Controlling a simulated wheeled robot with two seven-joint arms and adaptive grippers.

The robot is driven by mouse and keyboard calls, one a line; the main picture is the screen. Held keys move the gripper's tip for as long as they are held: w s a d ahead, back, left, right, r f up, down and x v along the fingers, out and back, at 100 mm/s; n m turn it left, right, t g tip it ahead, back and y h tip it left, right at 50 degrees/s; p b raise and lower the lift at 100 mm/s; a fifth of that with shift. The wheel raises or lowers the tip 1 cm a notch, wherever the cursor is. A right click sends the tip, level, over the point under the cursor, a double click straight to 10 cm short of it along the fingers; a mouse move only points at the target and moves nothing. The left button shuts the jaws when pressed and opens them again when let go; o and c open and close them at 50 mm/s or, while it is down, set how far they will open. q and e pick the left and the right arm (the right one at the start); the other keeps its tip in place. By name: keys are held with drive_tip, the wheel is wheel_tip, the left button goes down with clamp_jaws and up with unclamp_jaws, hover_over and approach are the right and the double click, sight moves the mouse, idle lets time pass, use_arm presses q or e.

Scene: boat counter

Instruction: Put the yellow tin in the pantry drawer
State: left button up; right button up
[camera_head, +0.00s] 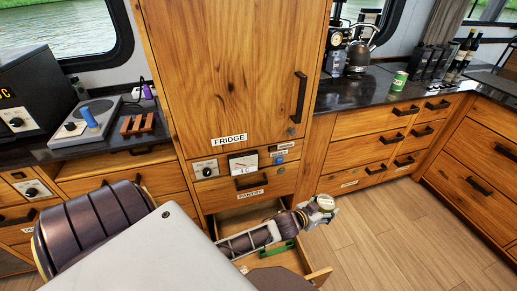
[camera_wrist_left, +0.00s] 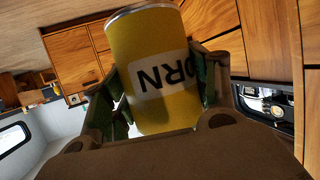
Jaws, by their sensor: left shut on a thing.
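The yellow tin (camera_wrist_left: 150,70) fills the middle of the left wrist view, with a white label band whose letters "ORN" appear upside down there. My left gripper (camera_wrist_left: 158,90) is shut on it, a green-padded finger on each side. In the head view the gripper (camera_head: 312,211) reaches right across the drawer, and the tin's round pale top (camera_head: 325,202) shows at its end; most of its yellow side is hidden. The pantry drawer (camera_head: 318,276) is pulled open below the fridge. The tin appears near its right side; its height above it is unclear. My right gripper is not in view.
A green elongated thing (camera_head: 277,248) lies in the drawer area. The fridge door (camera_head: 235,70) is shut above. A green can (camera_head: 399,81), kettle (camera_head: 359,52) and bottles (camera_head: 465,50) stand on the right counter. The floor (camera_head: 385,235) at right is clear.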

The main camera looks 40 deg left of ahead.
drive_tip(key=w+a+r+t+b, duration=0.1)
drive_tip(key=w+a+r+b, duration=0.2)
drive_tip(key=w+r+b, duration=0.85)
use_arm(q)
drive_tip(key=s+a+f+m+g+h+b, duration=0.1)
drive_tip(key=f+b, duration=0.6)
drive_tip(key=f, duration=1.6)
drive_tip(key=s+a+f+m+h+b, duration=0.2)
drive_tip(key=s+a+f+h+b, duration=0.1)
drive_tip(key=f, duration=2)
drive_tip(key=shift+s+a+m+g+b, duration=0.5)
drive_tip(key=shift+a+b, duration=0.55)
drive_tip(key=shift+b, duration=0.85)
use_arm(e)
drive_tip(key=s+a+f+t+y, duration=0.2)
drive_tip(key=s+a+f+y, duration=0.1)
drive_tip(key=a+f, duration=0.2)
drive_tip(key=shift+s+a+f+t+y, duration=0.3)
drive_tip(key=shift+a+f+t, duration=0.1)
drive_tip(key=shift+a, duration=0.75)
use_arm(q)
drive_tip(key=shift+s+f, duration=0.1)
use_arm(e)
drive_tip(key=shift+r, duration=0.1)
use_arm(q)
drive_tip(key=shift+f, duration=0.1)
